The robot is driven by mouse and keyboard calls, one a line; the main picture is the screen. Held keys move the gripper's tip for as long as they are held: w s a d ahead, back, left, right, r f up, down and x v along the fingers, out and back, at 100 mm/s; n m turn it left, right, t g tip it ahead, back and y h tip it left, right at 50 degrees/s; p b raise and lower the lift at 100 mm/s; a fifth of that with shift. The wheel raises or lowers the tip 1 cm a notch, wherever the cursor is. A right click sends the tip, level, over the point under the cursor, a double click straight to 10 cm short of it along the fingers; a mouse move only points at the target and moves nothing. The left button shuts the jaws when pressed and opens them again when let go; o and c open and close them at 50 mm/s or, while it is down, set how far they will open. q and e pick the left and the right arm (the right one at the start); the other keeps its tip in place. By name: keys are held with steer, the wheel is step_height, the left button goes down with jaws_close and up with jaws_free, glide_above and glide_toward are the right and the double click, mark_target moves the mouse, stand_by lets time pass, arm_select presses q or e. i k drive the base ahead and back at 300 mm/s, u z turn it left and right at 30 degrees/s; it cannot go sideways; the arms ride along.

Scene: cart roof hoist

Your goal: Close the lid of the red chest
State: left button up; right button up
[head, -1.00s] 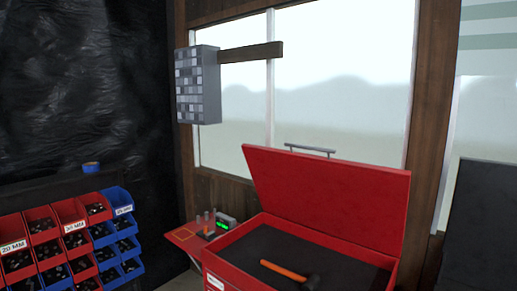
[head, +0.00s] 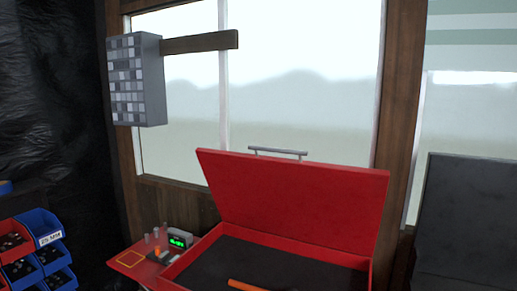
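The red chest (head: 196,243) stands at the lower middle of the head view, partly cut off by the bottom edge. Its red lid (head: 300,200) is open and tilted up and back, with a grey bar handle (head: 278,152) along its top edge. A tool with an orange handle (head: 246,286) lies on the dark floor inside the chest, mostly out of the picture. Neither of my grippers shows in the head view.
A small red side table (head: 130,262) with a green-lit digital display (head: 180,240) and small bottles stands left of the chest. Blue and red bins (head: 38,222) are at the lower left. A grey drawer cabinet (head: 136,80) hangs by the window. A dark panel (head: 465,220) stands at right.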

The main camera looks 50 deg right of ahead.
mark_target(338, 207)
steer(key=u, duration=0.05)
steer(key=i, duration=0.15)
steer(key=z, duration=1.3)
